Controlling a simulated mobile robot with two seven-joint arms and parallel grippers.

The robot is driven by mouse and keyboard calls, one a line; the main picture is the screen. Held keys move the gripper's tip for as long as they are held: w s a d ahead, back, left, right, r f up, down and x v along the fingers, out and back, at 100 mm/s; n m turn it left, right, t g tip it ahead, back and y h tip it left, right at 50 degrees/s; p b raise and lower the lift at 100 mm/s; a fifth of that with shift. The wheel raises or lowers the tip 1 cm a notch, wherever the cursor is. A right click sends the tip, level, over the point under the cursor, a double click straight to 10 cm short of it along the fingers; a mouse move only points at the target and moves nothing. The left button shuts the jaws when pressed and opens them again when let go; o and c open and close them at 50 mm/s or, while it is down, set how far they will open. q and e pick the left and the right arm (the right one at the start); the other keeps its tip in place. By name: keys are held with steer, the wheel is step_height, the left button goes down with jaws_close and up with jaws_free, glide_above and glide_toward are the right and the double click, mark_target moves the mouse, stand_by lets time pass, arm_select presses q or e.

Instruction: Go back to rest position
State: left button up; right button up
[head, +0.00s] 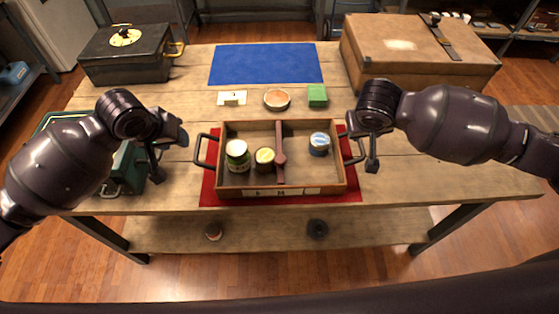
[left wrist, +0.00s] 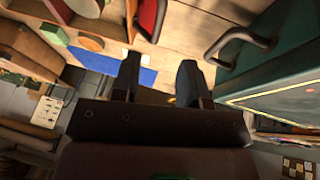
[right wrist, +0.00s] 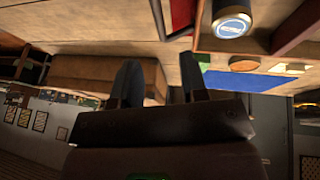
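My left gripper (head: 168,158) is open and empty, left of the wooden tray's left handle; its two spread fingers also show in the left wrist view (left wrist: 158,80). My right gripper (head: 362,143) is open and empty near the tray's right handle; its fingers are apart in the right wrist view (right wrist: 158,80). The wooden tray (head: 338,186) rests on a red mat (head: 210,192).
A green box (head: 128,165) stands below my left arm. Behind the tray lie a white card (head: 232,98), a round dish (head: 276,98) and a green block (head: 317,95). A blue mat (head: 266,64) lies clear between a dark case (head: 125,60) and a brown suitcase (head: 410,55).

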steer(key=shift+s+a+r, duration=0.1)
steer(key=shift+s+r, duration=0.05)
steer(key=shift+r, duration=0.2)
stand_by(0.4)
